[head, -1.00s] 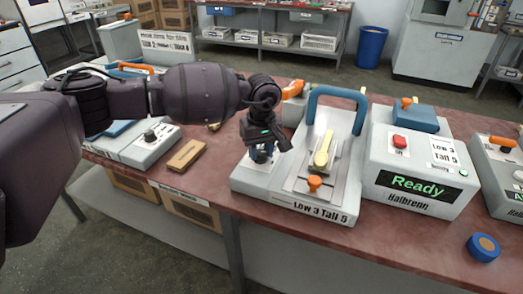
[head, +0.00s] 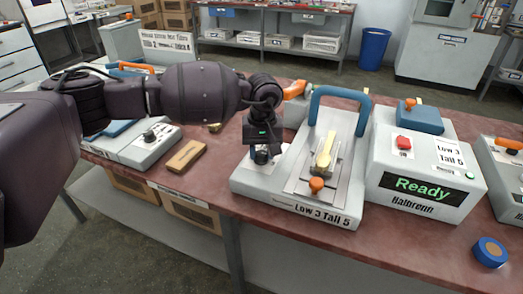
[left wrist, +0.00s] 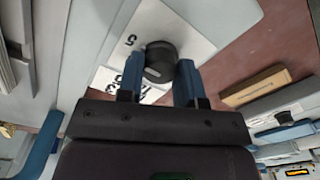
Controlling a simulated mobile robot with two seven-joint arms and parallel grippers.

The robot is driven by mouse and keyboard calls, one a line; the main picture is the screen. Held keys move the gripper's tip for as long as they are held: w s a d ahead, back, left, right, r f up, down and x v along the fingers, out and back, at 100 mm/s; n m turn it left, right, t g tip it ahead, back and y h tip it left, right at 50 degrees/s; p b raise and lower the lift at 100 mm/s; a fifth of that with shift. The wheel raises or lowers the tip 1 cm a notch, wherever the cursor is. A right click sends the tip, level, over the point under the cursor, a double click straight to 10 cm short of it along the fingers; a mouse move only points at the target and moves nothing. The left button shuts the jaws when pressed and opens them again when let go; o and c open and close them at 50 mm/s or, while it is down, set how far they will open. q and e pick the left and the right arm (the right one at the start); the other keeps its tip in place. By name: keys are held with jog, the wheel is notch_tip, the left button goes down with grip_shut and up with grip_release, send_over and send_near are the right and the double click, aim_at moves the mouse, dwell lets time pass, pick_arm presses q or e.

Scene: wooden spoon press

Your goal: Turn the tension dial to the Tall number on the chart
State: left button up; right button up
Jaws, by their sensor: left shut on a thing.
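The tension dial (left wrist: 160,62) is a dark round knob on a white number plate (left wrist: 118,82) of the press, with a 5 readable and other digits partly covered. My left gripper (left wrist: 160,72) points down at it, its two blue fingers closed on the knob's sides. In the head view the gripper (head: 263,150) hides most of the dial. The dial's pointer mark cannot be made out. The press (head: 305,185) has a blue arched handle and a wooden spoon (head: 324,150) lying on it. Its front chart (head: 300,210) reads "Low 3 Tall 5". My right gripper is not in view.
A controller box (head: 425,170) to the right shows "Ready" and has a red button (head: 403,142). A wooden block (head: 186,156) lies left of the press. Another grey unit (head: 140,145) stands further left. A blue round object (head: 490,252) lies front right.

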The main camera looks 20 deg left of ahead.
aim_at(263, 152)
pick_arm(q)
jog(key=o, duration=0.9)
notch_tip(263, 152, up, 11)
jog(key=shift+w+d+f+p, duration=0.1)
jog(key=shift+d+p, duration=0.05)
jog(key=shift+p, duration=0.55)
